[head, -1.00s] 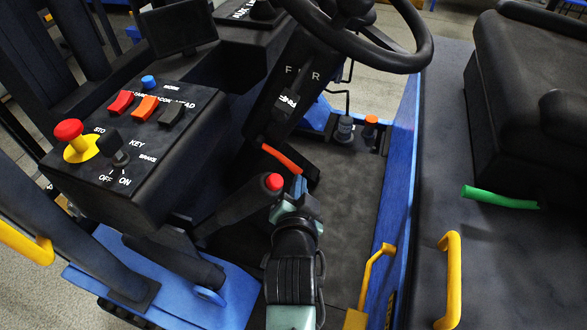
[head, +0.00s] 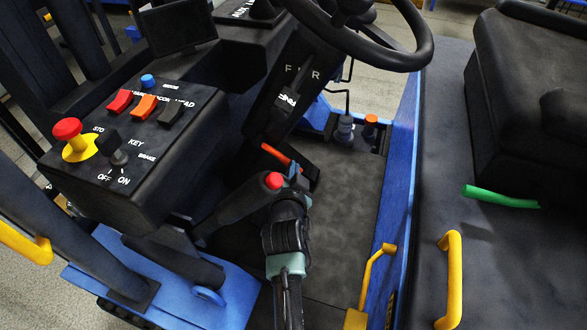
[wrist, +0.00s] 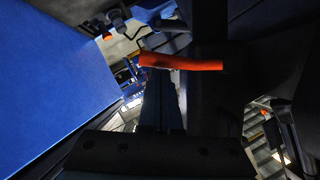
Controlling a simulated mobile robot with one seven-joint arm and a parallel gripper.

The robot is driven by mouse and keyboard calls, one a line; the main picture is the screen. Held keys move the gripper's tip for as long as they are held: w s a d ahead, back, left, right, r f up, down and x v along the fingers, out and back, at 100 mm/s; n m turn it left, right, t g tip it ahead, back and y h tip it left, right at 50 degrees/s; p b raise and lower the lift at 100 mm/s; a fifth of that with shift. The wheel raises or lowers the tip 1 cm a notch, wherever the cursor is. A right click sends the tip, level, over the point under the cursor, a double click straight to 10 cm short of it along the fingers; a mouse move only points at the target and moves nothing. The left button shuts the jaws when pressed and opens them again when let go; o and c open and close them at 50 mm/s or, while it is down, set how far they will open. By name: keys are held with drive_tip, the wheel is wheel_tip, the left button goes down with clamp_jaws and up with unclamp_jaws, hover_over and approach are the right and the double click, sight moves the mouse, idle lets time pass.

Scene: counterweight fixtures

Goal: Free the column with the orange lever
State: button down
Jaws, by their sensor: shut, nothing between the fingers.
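The orange lever (head: 274,153) sticks out at the lower part of the black steering column (head: 268,115). Its right end is partly hidden behind my gripper (head: 294,173) in the head view. In the wrist view the orange lever (wrist: 185,62) lies crosswise just beyond the fingertips. My gripper (wrist: 163,88) is shut with nothing held, its fingers pointing at the lever. Whether the fingertips touch the lever cannot be told.
A black hand lever with a red button (head: 273,181) stands close left of my gripper. The switch console (head: 130,155) is farther left. The steering wheel (head: 405,55) hangs above. A blue side wall (head: 400,175) bounds the open floor (head: 345,195) on the right.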

drive_tip(key=shift+f, duration=0.1)
drive_tip(key=shift+f+b, duration=0.25)
drive_tip(key=shift+b, duration=0.25)
drive_tip(key=shift+a+f+m+y+b, duration=0.2)
drive_tip(key=shift+m+y+b, duration=0.1)
drive_tip(key=shift+m, duration=0.1)
drive_tip(key=w+a+f+m+t+y+b, duration=0.1)
drive_tip(key=a+f+m+b, duration=0.4)
drive_tip(key=b, duration=0.7)
drive_tip(key=shift+w+f+m+t+y, duration=0.45)
drive_tip(key=shift+m+t+y, duration=0.45)
drive_tip(key=shift+t, duration=0.4)
